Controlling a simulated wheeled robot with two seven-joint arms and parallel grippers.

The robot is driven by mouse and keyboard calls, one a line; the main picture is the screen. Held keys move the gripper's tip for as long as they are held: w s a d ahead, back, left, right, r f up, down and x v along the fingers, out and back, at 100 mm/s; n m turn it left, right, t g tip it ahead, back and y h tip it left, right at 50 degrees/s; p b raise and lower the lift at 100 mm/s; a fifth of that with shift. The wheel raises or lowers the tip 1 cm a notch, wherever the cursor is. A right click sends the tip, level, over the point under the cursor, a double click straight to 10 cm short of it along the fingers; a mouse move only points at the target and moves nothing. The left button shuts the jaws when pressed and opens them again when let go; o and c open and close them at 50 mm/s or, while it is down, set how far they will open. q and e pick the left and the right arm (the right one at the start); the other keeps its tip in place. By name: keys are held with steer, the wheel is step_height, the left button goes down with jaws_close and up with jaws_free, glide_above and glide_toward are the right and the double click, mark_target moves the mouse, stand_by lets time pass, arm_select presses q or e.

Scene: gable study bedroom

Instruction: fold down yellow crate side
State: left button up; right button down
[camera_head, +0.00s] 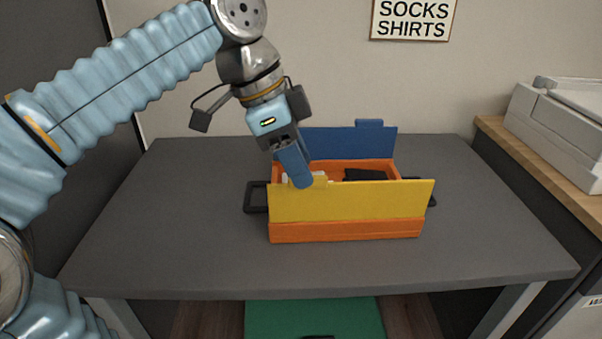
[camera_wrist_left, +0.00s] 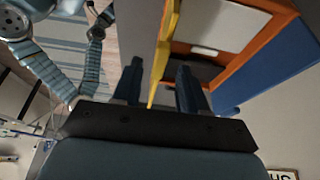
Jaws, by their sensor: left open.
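The orange crate (camera_head: 345,231) stands on the grey table. Its yellow side (camera_head: 350,201) faces me and stands up above the orange lower wall. A blue side (camera_head: 350,143) stands up at the back. My left gripper (camera_head: 304,183) is over the left part of the yellow side, pointing down, with its fingers open. In the left wrist view the yellow side (camera_wrist_left: 164,55) runs edge-on between the two fingers of my left gripper (camera_wrist_left: 158,82), with gaps beside it; I cannot tell whether either finger touches it.
A dark item (camera_head: 366,174) and a pale item lie in the crate. Black handles (camera_head: 255,197) stick out at its ends. The table (camera_head: 180,235) is clear in front and at both sides. A white machine (camera_head: 560,125) stands on a wooden top at right.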

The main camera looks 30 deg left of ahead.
arm_select(q)
steer(key=shift+w+d+f, duration=0.1)
steer(key=shift+d+f, duration=0.15)
steer(key=shift+f, duration=0.4)
jaws_close()
